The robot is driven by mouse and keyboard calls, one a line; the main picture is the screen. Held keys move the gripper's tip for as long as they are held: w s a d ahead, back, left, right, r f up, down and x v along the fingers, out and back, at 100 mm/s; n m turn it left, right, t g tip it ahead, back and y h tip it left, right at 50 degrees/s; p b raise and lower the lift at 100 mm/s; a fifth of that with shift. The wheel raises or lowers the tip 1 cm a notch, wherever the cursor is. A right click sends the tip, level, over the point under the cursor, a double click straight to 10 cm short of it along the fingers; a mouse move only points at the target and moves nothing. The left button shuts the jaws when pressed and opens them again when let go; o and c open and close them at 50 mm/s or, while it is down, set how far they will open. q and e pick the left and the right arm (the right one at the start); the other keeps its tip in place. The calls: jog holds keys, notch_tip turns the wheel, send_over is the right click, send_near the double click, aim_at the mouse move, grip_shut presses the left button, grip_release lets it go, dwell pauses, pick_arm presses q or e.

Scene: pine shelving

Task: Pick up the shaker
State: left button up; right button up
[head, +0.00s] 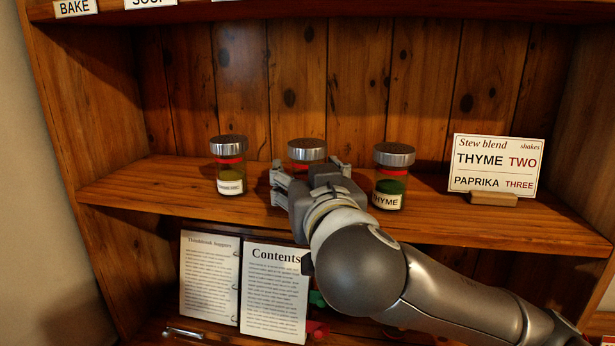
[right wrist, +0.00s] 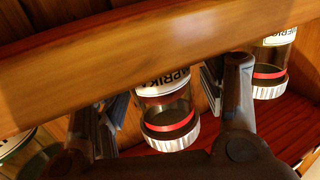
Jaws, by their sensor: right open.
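Three glass shakers with silver lids and red bands stand upright on the middle shelf. The middle shaker (head: 307,151) is partly hidden behind my right gripper (head: 308,174) in the head view. In the right wrist view, which looks upside down, its label reads as paprika (right wrist: 167,112). My right gripper is open, with one finger on each side of this shaker and a gap showing beside it. The left shaker (head: 230,168) holds yellow-brown spice, seemingly turmeric, and also shows in the right wrist view (right wrist: 272,70). The right shaker (head: 391,180) is labelled THYME and holds green contents. My left gripper is out of view.
A stew blend card (head: 497,165) stands on a wooden holder at the right of the shelf (head: 140,187). The shelf's front edge runs close to my right gripper. Printed pages (head: 275,290) stand on the lower shelf. The shelf between left shaker and left side wall is clear.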

jog(key=c, duration=1.2)
jog(key=shift+r, duration=0.15)
